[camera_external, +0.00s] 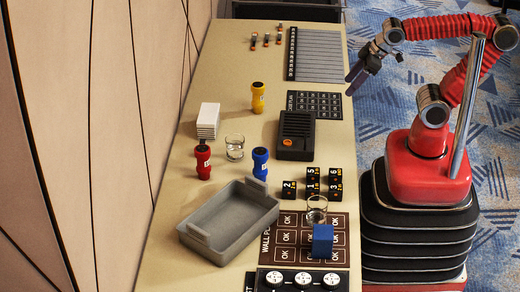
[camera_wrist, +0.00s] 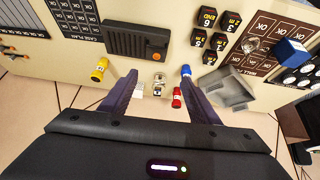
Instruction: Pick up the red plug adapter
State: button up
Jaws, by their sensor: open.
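The red plug adapter (camera_external: 203,162) stands upright on the tan table, in front of the white stack and left of a clear glass. It also shows in the wrist view (camera_wrist: 176,98), between my fingers and near the right one. My gripper (camera_external: 357,78) is open and empty, raised near the table's right edge, well away from the red adapter. In the wrist view my gripper (camera_wrist: 160,95) shows its two dark fingers spread wide apart. A blue adapter (camera_external: 260,162) and a yellow adapter (camera_external: 258,98) stand upright nearby.
A grey tray (camera_external: 229,222) lies near the red adapter. A glass (camera_external: 234,147), white stack (camera_external: 208,120), dark speaker-like box (camera_external: 296,135), black number blocks (camera_external: 313,181) and blue cube (camera_external: 323,240) are on the table. A panelled wall (camera_external: 90,130) borders the left side.

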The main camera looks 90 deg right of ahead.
jog(key=w+d+f+n+t, duration=0.1)
jog(key=w+d+t, duration=0.15)
jog(key=w, duration=1.15)
jog(key=w+d+f+n+t, duration=0.1)
jog(key=w+d+n+t, duration=0.15)
jog(key=w, duration=1.25)
jog(key=w+a+f+n+y, duration=0.1)
jog(key=w+a+f+y, duration=0.1)
jog(key=f, duration=0.4)
jog(key=w+a+f+n+y, duration=0.1)
jog(key=w+a+f+y, duration=0.2)
jog(key=f, duration=0.3)
jog(key=w+a+f+n+y, duration=0.2)
jog(key=w+a+f+y, duration=0.1)
jog(key=w+f, duration=0.2)
jog(key=shift+a+f, duration=0.2)
jog(key=shift+f, duration=0.6)
jog(key=shift+s+a+f+y, duration=0.2)
jog(key=shift+a+f+y, duration=0.1)
jog(key=shift+f+y, duration=0.1)
jog(key=x, duration=0.8)
jog(key=shift+w+a+f, duration=0.2)
